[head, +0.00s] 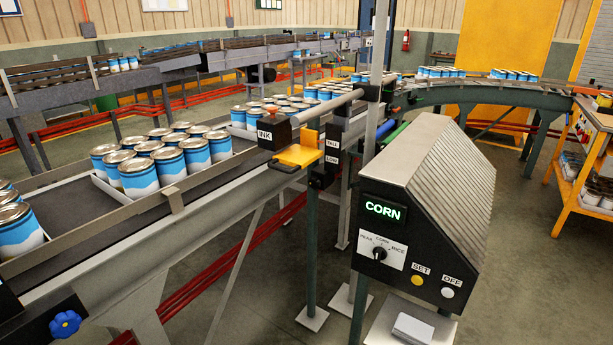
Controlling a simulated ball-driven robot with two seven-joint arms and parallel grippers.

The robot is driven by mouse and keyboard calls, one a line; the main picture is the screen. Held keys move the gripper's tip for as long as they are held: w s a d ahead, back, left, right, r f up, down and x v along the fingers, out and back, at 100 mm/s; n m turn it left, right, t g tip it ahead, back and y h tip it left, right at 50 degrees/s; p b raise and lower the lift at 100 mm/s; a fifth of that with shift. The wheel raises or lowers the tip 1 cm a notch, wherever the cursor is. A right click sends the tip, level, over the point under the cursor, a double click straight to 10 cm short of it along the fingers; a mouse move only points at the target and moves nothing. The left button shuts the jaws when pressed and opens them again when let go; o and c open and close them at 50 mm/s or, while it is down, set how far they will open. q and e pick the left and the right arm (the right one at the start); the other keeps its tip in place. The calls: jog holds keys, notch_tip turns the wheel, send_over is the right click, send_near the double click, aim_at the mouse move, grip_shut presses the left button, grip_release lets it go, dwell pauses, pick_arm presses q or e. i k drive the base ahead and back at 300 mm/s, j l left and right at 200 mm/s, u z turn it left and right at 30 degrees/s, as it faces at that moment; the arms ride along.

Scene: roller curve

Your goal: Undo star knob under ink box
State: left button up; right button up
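The black ink box (273,134), labelled INK, hangs at the end of a grey horizontal bar (325,107) beside the can conveyor. A yellow plate (299,155) sits just below and right of it, with a small dark part (284,168) under its near edge. No star knob can be made out clearly under the ink box. A blue star knob (65,324) shows at the lower left, on a black block (55,311) by the conveyor's near side. Neither of my grippers is in view.
Blue-and-white cans (170,164) stand in trays on the conveyor (105,202). A control box (425,205) reading CORN stands at right, with a dial, SET and OFF buttons. A TALL/LOW post (330,160) stands beside the yellow plate.

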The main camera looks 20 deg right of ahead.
aim_at(314, 183)
jog(key=i+z, duration=0.25)
jog(key=z, duration=0.15)
jog(key=i+j+z, duration=0.2)
jog(key=z, duration=0.2)
jog(key=i+j+z, duration=0.2)
jog(key=z, duration=0.2)
